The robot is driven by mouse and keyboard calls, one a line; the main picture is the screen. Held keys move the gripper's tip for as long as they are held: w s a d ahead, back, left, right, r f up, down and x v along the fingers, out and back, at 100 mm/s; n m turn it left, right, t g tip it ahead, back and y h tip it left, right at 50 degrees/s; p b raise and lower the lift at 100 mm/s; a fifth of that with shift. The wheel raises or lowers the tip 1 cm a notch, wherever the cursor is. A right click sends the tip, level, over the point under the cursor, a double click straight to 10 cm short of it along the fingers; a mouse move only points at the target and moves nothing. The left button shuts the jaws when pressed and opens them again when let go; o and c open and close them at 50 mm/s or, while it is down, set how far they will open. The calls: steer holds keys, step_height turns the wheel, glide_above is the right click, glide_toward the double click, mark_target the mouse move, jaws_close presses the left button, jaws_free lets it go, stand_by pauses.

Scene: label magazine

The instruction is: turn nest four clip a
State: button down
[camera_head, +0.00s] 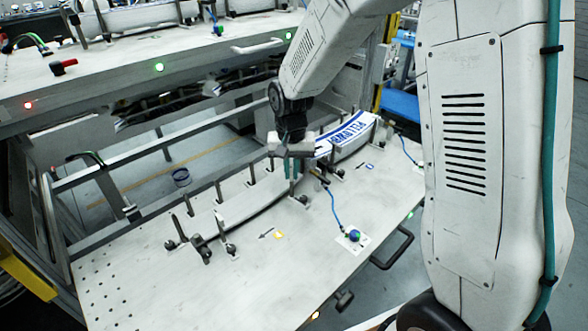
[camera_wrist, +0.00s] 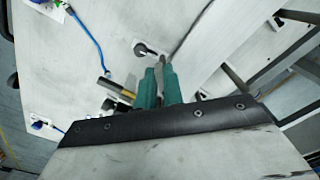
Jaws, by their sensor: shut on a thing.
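My gripper (camera_head: 291,168) reaches down to the near panel, between a plain white curved strip (camera_head: 252,196) on its left and a white curved strip with blue lettering (camera_head: 345,138) on its right. Its teal fingers (camera_wrist: 161,78) are close together in the wrist view, shut on a clip (camera_wrist: 151,50) whose dark knob shows just beyond the fingertips. The fingers hide most of that clip. Another dark clip (camera_wrist: 113,104) lies left of the fingers in the wrist view. Clips with dark knobs (camera_head: 231,249) stand along the plain strip. I cannot read the nest numbers.
A blue-topped fitting (camera_head: 354,236) with a blue cable sits on the near panel. Upright posts (camera_head: 188,201) line the strips. An upper shelf (camera_head: 130,58) with a red-handled part stands behind.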

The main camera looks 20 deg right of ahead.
steer(key=shift+w+a+m, duration=0.15)
steer(key=shift+a+m, duration=0.05)
steer(key=shift+m, duration=1.15)
steer(key=shift+w+a+m, duration=0.15)
steer(key=shift+m, duration=1.25)
steer(key=shift+w+a+m, duration=0.15)
steer(key=shift+a+m, duration=0.05)
steer(key=shift+m, duration=1.15)
steer(key=c, duration=1.5)
jaws_free()
step_height(320, 180, up, 8)
steer(key=shift+f, duration=0.1)
